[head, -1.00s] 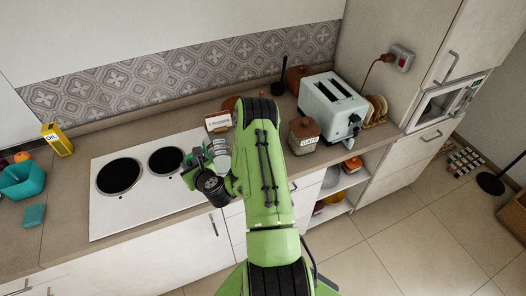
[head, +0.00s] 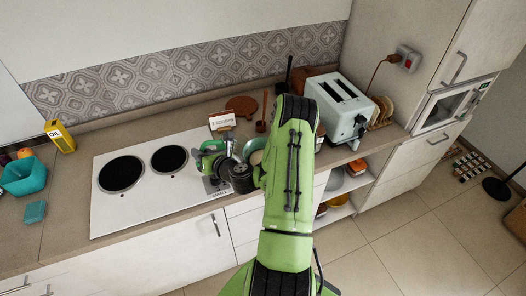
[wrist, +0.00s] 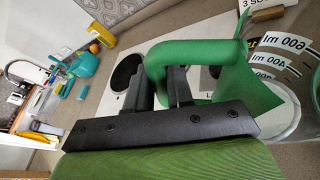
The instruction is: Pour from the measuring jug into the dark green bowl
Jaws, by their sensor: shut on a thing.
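The measuring jug (wrist: 290,85) is clear, with dark 400 ml and 600 ml marks and a green handle (wrist: 190,52). My gripper (wrist: 172,88) is shut on the handle, its dark fingers around the bar in the wrist view. In the head view my gripper (head: 216,160) is over the right part of the hob, and what looks like the jug's round rim (head: 254,146) shows just right of it, partly covered by my wrist. I cannot tell how far the jug is tilted. I cannot make out the dark green bowl; my arm covers part of the counter.
A white hob (head: 135,205) with two black plates lies left of my gripper. A small card (head: 222,120), a brown round mat (head: 242,105) and a brown spoon (head: 263,117) are behind. A toaster (head: 344,105) stands right of my arm. A yellow oil box (head: 60,137) and teal container (head: 24,176) are far left.

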